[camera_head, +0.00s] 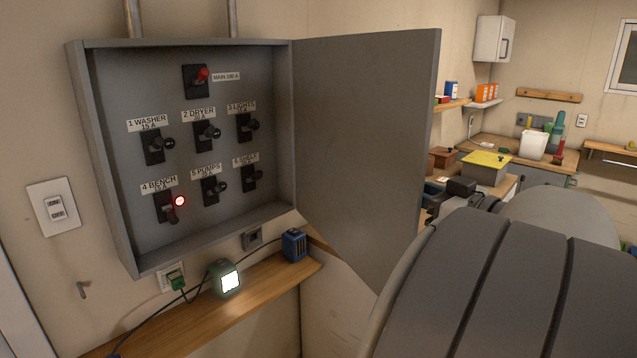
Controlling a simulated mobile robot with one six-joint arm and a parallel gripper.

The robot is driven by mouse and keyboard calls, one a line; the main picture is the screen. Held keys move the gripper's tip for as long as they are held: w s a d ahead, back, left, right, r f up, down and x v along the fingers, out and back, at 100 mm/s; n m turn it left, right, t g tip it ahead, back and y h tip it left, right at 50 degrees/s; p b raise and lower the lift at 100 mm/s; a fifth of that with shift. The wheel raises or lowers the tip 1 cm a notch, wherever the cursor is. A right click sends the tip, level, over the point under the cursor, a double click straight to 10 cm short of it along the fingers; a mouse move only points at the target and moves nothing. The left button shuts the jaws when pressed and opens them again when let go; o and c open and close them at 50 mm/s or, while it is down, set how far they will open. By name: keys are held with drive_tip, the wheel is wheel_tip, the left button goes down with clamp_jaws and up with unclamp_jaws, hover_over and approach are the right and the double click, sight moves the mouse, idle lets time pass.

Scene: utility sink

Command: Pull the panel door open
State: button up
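The panel door (362,145) is a flat grey sheet hinged on the right side of the wall-mounted panel box (108,170). It stands swung wide open, out toward the right. Inside, labelled breaker switches show in rows, with a red-handled main switch (201,74) on top. The 4 BENCH switch (166,207) has a lit red lamp (180,201) beside it, and its lever points down. My arm's large grey link fills the lower right and covers the door's lower right edge. My gripper's fingers cannot be made out.
Below the box, a wooden shelf (215,305) holds a small lit device (226,278) and a blue box (293,244), with cables. A green plug (177,279) sits in a wall outlet.

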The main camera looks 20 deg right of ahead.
drive_tip(key=shift+c, duration=0.4)
clamp_jaws()
